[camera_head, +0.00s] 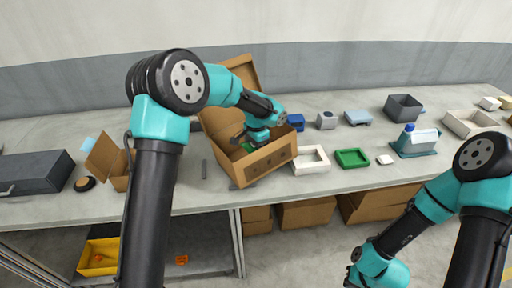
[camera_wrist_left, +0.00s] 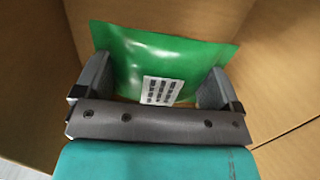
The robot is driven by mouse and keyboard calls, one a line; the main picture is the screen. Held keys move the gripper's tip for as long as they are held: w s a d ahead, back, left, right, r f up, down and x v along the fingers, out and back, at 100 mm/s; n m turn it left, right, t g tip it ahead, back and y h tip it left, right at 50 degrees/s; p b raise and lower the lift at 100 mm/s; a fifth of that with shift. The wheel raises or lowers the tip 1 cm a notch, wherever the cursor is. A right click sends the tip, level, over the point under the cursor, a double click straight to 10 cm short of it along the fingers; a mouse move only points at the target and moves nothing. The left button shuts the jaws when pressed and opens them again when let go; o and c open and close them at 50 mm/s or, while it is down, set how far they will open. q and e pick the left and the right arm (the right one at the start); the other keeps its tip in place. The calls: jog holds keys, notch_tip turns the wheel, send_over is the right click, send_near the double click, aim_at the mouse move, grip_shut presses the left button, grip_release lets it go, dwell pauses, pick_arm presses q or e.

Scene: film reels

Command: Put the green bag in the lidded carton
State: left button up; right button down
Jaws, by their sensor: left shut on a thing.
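The lidded carton (camera_head: 270,164) is a brown cardboard box on the table, with its lid (camera_head: 243,72) standing open at the back. My left gripper (camera_head: 247,138) reaches down into the carton's opening. In the left wrist view, my left gripper (camera_wrist_left: 155,95) is shut on the green bag (camera_wrist_left: 160,55), which has a white printed label. Brown cardboard walls surround the bag there. In the head view only a little green shows, and most of the bag is hidden by the gripper and carton. My right arm is low at the right, in front of the table; its fingertips are not clearly visible.
A white tray (camera_head: 325,165) and a green tray (camera_head: 351,164) sit right of the carton. A smaller open box (camera_head: 108,163) and a dark grey case (camera_head: 35,180) are at the left. A blue-capped bottle (camera_head: 418,139) stands further right. Brown boxes (camera_head: 305,212) are below the table.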

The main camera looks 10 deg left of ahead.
pick_arm(q)
jog(key=shift+f, duration=0.75)
jog(key=o, duration=0.7)
jog(key=shift+o, duration=0.2)
jog(key=shift+r, duration=0.1)
notch_tip(320, 180, up, 13)
dwell(0.5)
